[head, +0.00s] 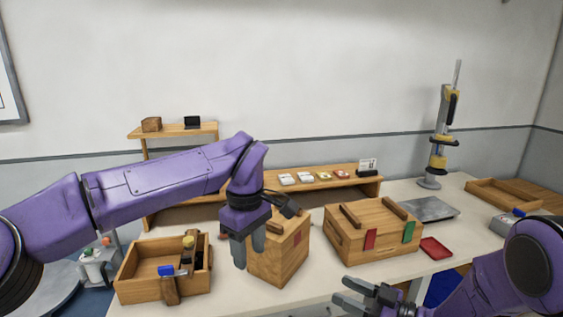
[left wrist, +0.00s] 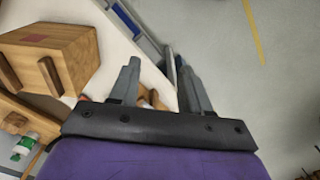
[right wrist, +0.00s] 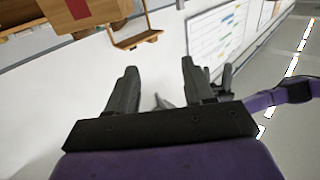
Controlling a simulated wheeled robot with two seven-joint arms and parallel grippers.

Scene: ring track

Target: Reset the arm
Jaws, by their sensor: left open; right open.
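My left arm is purple and reaches in from the left in the head view. My left gripper (head: 250,250) points down in front of the wooden block-like box (head: 284,258) and hides part of it. It is open and empty, and its two fingers show apart in the left wrist view (left wrist: 158,85). My right gripper (head: 362,300) is low at the front edge of the table in the head view, with its arm coming from the right. It is open and empty, and its fingers stand apart in the right wrist view (right wrist: 158,90).
An open wooden crate (head: 130,285) with tools stands at the table's left. A wooden box with red and green tabs (head: 345,240) stands right of centre, beside a red tray (head: 436,248). A grey plate (head: 430,209) and a yellow-grey stand (head: 437,160) are behind. A shelf (head: 370,185) lines the wall.

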